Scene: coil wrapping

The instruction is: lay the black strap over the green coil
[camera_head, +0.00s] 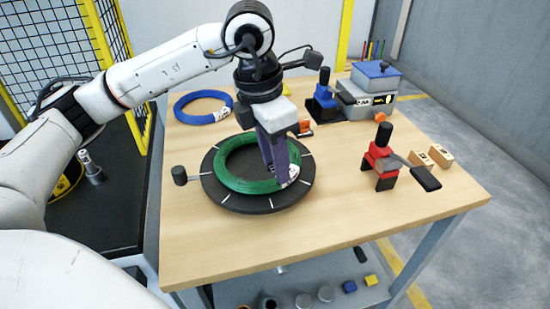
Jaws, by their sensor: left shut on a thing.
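The green coil (229,182) lies flat on a round black turntable (240,203) with white marks on its rim. A white label (292,176) sits on the coil's right side. My left gripper (278,172) reaches down from above at the right part of the coil. Its purple fingers are shut on the coil near the label. I cannot make out the black strap in this view. My right gripper is not in view.
A blue coil (188,114) lies at the back left of the table (345,225). A red clamp-like tool (381,160) with a black handle, small wooden blocks (440,154) and a grey-blue machine (367,97) stand to the right. The table's front is clear.

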